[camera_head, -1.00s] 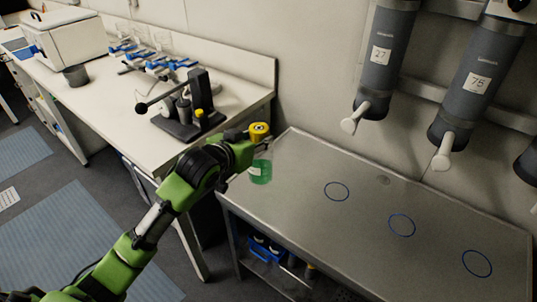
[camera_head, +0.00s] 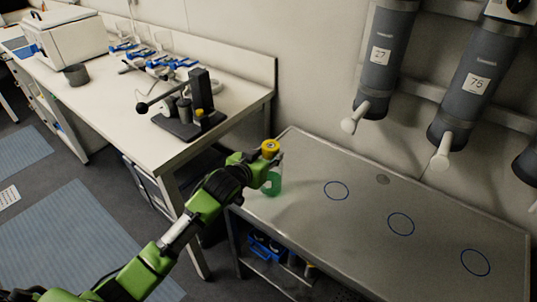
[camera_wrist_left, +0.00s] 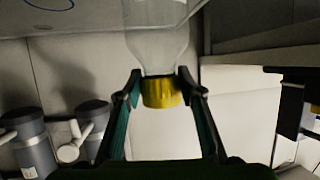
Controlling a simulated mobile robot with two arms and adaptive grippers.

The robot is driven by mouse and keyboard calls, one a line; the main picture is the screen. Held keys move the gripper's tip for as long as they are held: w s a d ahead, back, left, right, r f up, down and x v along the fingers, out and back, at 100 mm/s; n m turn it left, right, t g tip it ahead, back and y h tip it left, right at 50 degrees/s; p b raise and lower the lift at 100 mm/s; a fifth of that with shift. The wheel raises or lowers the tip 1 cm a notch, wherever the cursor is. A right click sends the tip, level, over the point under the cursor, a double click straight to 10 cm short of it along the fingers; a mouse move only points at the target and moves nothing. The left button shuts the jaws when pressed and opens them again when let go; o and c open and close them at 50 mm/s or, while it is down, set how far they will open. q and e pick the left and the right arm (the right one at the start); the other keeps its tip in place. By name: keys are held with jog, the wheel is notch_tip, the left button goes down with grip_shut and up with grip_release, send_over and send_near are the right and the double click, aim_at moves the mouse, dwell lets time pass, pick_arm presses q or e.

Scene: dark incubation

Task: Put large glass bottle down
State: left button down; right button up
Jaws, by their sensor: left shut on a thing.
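The large glass bottle (camera_head: 272,185) has a yellow cap and green liquid low inside. It is upright at the left end of the metal table (camera_head: 330,225). I cannot tell whether its base touches the table top. My left gripper (camera_head: 265,158) is shut on the bottle just below the cap and hides part of it. In the left wrist view the bottle (camera_wrist_left: 158,45) appears upside down, its neck and yellow cap between the fingers (camera_wrist_left: 160,90). My right gripper is not in view.
Several blue circles (camera_head: 336,190) mark the metal table, whose middle is clear. Grey dispensers (camera_head: 380,60) with white spouts hang above it. A white bench (camera_head: 130,110) with a black stand (camera_head: 190,115) is at left. A blue item (camera_head: 262,247) lies on the lower shelf.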

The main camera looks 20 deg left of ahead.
pick_arm(q)
jog(key=c, duration=1.4)
grip_release()
jog(key=shift+s+r, duration=0.1)
jog(key=v, duration=1.1)
jog(key=shift+s+r, duration=0.2)
jog(key=shift+s, duration=0.15)
